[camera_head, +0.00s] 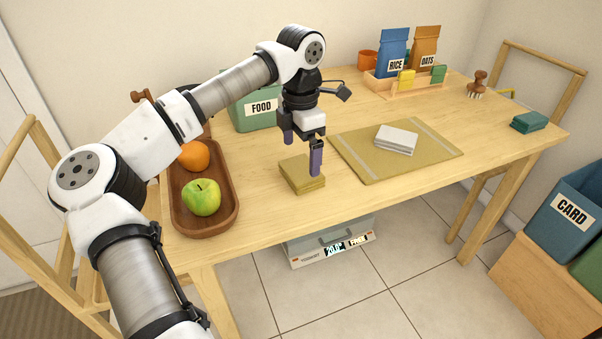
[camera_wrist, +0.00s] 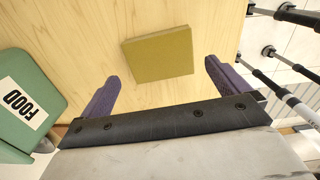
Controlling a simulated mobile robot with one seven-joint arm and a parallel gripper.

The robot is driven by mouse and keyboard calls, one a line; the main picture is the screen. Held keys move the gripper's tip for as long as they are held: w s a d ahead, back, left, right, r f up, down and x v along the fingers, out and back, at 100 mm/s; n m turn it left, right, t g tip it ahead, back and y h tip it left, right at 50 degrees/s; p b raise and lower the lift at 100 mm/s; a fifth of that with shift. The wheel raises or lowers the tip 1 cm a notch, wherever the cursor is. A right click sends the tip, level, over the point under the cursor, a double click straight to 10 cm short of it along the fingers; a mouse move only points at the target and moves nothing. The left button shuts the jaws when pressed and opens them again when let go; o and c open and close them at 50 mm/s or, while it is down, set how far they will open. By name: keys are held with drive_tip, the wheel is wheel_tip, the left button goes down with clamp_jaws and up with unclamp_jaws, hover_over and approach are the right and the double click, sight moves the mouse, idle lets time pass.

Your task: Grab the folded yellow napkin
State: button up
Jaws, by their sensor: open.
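The folded yellow napkin (camera_head: 301,175) lies flat on the wooden table, near its front edge, between the fruit tray and the placemat. It is a small mustard-yellow square stack. In the wrist view the napkin (camera_wrist: 158,54) sits ahead of the fingers, roughly between their lines and turned slightly. My gripper (camera_head: 303,155) is open and empty, pointing down over the napkin. One purple finger overlaps the napkin's right side in the head view; I cannot tell whether it touches. In the wrist view both purple fingers of my gripper (camera_wrist: 160,88) are spread wide with nothing between them.
A wooden tray (camera_head: 234,215) with an apple (camera_head: 202,197) and an orange (camera_head: 195,156) stands left. A green FOOD box (camera_head: 245,116) is behind. A yellow placemat (camera_head: 362,168) with folded grey cloth (camera_head: 397,139) lies right. Bare table (camera_head: 262,215) surrounds the napkin.

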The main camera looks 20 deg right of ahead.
sight(301, 169)
wheel_tip(301, 169, down, 5)
drive_tip(key=shift+r, duration=0.1)
drive_tip(key=shift+c, duration=0.3)
drive_tip(key=c, duration=0.7)
